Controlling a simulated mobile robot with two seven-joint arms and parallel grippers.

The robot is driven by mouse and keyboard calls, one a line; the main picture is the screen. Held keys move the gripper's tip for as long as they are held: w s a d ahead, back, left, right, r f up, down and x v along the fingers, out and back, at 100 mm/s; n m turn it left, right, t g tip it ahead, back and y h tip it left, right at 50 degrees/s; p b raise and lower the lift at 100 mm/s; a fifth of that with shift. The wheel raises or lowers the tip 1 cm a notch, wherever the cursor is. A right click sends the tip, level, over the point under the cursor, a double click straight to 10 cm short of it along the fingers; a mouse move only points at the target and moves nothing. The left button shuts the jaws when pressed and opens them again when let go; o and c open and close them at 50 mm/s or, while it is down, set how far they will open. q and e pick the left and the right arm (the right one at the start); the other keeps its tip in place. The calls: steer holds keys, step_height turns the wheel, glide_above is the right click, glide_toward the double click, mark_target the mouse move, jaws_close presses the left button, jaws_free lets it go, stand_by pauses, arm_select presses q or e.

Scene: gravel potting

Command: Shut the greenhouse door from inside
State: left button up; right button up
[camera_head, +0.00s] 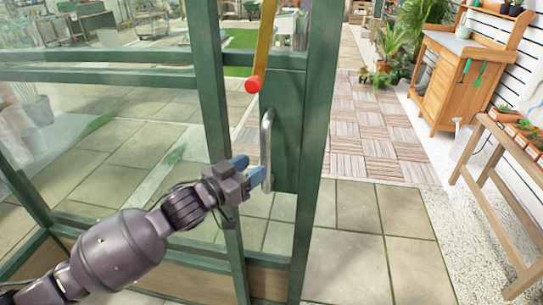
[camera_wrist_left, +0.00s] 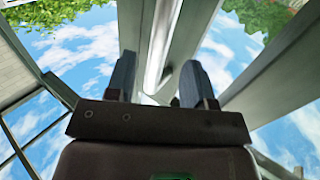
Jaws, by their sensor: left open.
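The greenhouse door (camera_head: 316,150) is green-framed with glass panes; its edge stands near the middle of the head view, with open floor visible to its right. A silver upright bar handle (camera_head: 267,150) is fixed to its green lock panel. My left gripper (camera_head: 250,168) is open at the lower part of the handle, its blue fingers pointing at it. In the left wrist view the handle (camera_wrist_left: 160,50) runs between the two separated fingers of the gripper (camera_wrist_left: 160,82); whether they touch it I cannot tell. My right gripper is out of view.
A yellow rod with a red end (camera_head: 260,50) hangs into view above the handle. A wooden potting cabinet (camera_head: 450,80) and a slatted wooden table (camera_head: 505,165) stand at the right. Paving (camera_head: 375,225) right of the door is clear. Green glazing bars (camera_head: 100,76) cross the left side.

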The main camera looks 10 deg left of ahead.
mark_target(263, 161)
arm_select(q)
steer(key=shift+b+x, duration=0.35)
steer(key=shift+x, duration=3.2)
steer(key=shift+c, duration=0.4)
jaws_close()
